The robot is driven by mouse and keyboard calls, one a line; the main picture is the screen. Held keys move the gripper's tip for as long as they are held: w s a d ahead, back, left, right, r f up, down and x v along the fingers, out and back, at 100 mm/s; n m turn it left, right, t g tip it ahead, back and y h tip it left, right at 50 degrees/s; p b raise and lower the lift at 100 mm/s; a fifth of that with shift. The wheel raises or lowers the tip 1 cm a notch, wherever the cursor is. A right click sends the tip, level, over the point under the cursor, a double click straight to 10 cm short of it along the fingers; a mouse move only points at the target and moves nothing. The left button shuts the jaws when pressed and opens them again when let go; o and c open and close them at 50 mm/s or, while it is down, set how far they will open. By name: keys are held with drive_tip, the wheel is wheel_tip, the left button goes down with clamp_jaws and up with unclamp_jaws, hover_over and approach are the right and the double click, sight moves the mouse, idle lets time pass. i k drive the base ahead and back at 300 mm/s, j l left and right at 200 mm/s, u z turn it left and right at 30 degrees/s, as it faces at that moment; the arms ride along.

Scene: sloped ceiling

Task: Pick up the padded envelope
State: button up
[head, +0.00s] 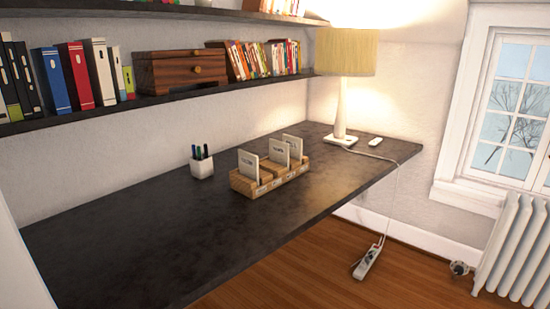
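I see no padded envelope that I can make out in the head view. The dark desk (120,235) runs along the wall. On it stands a wooden holder (270,180) with a few pale upright cards (248,165) bearing small dark print. My gripper is not in view.
A white pen cup (202,167), a lit lamp (346,60) and a small white object (375,141) stand on the desk. Shelves with books and a wooden box (180,70) hang above. A power strip (367,262) lies on the floor near a radiator (515,250). The desk's left part is clear.

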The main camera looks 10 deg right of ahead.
sight(294, 143)
drive_tip(key=i+l+u, duration=0.1)
drive_tip(key=u, duration=0.3)
drive_tip(key=l+u, duration=0.4)
drive_tip(key=i+l+u, duration=0.2)
drive_tip(key=l, duration=0.3)
drive_tip(key=k+l+u, duration=0.2)
drive_tip(key=l, duration=0.25)
drive_tip(key=l+u, duration=0.25)
drive_tip(key=l, duration=2.95)
drive_tip(key=i+l, duration=0.15)
drive_tip(key=i, duration=0.55)
drive_tip(key=i+l, duration=0.2)
drive_tip(key=i, duration=0.5)
